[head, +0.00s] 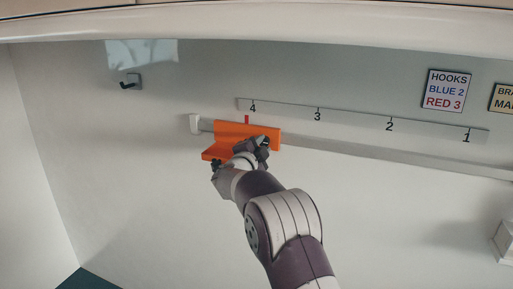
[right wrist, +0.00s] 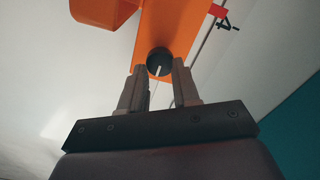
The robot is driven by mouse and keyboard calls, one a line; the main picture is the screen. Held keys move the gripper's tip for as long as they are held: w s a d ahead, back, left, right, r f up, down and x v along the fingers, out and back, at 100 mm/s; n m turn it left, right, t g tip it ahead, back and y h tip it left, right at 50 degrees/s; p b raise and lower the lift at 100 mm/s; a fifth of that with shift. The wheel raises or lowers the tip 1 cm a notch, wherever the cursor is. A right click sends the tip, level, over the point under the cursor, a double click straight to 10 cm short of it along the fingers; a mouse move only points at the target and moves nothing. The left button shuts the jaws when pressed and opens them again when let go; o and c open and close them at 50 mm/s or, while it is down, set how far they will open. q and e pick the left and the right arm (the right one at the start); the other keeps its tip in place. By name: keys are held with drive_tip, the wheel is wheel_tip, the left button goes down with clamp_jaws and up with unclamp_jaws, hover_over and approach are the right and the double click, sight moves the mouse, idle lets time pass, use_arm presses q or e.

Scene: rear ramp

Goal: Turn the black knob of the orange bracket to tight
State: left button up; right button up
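The orange bracket (head: 232,130) sits on the grey wall rail, under the number 4 of the scale strip. My right gripper (head: 262,146) is at the bracket's front and hides the knob in the head view. In the right wrist view the black round knob (right wrist: 160,61) with a white pointer line shows on the orange bracket face (right wrist: 174,25). The white line points down, slightly left. My left gripper is not in view.
A numbered strip (head: 352,116) runs above the rail (head: 400,160). A red marker (head: 247,119) on the bracket stands by the 4. A dark hook (head: 131,83) is on the wall at upper left. A sign (head: 446,90) reads hooks, blue 2, red 3.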

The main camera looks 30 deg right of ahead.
drive_tip(key=shift+o, duration=0.4)
drive_tip(key=shift+s+d+r, duration=0.1)
drive_tip(key=shift+d+r, duration=0.05)
drive_tip(key=shift+r, duration=0.3)
drive_tip(key=shift+s+d+r, duration=0.1)
drive_tip(key=shift+d+r, duration=0.05)
drive_tip(key=shift+r, duration=0.3)
drive_tip(key=shift+s+a+f+b, duration=0.15)
drive_tip(key=shift+f+b, duration=0.2)
drive_tip(key=shift+f, duration=0.2)
drive_tip(key=shift+s+a+f+b, duration=0.1)
drive_tip(key=shift+f+b, duration=0.2)
drive_tip(key=shift+f, duration=0.2)
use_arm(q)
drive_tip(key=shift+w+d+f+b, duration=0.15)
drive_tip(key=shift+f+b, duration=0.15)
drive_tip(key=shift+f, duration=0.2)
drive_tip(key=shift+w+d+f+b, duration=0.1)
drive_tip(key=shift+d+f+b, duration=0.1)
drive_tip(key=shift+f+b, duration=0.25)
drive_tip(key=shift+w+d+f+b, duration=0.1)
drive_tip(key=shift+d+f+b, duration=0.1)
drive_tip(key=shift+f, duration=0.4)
use_arm(e)
drive_tip(key=v, duration=1.2)
drive_tip(key=shift+w+a+r, duration=0.2)
drive_tip(key=shift+a, duration=0.2)
